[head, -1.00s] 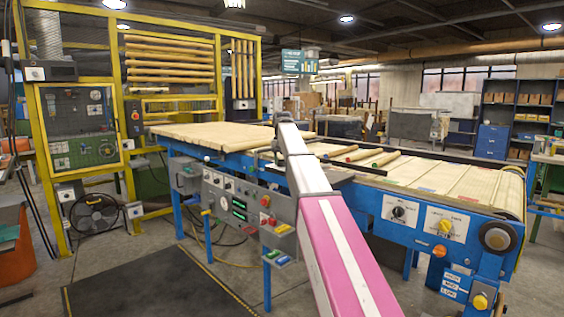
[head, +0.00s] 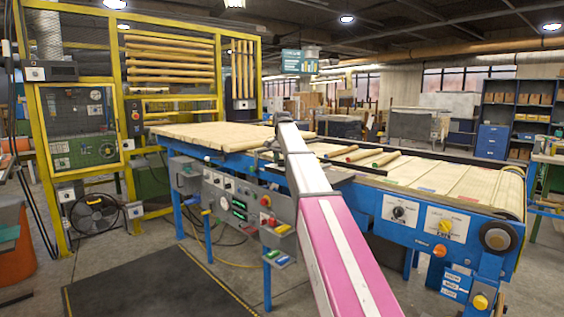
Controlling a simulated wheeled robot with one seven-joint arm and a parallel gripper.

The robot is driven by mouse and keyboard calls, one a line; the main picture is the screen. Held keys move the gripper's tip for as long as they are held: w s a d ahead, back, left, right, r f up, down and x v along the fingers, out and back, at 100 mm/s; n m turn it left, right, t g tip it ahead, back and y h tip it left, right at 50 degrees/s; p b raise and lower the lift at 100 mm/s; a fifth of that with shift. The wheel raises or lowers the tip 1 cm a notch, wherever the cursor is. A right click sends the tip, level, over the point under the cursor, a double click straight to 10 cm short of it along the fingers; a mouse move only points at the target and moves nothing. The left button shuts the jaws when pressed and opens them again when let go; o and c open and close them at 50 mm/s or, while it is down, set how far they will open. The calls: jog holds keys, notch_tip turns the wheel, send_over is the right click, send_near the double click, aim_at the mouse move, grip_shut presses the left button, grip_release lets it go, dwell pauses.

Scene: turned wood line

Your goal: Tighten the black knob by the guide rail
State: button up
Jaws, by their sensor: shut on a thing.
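My pink and white arm reaches from the bottom of the head view up to the long blue roller-line table. My gripper (head: 271,150) shows only as a small dark shape just left of the arm's far end, low over the table by the guide rail. It is shut on the black knob, which is too small and too covered to make out by itself. The black guide rail (head: 420,177) runs along the table to the right of the arm. The arm hides part of the rail and the table behind it.
A grey control panel (head: 235,207) hangs on the table's front, left of the arm. Dowels with coloured ends lie on the bed near a slatted belt (head: 470,190). A dark floor mat (head: 150,280) is clear.

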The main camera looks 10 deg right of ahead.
dwell(0.3)
jog(key=o, duration=0.9)
jog(key=shift+r, duration=0.1)
notch_tip(320, 180, up, 11)
jog(key=shift+f, duration=0.15)
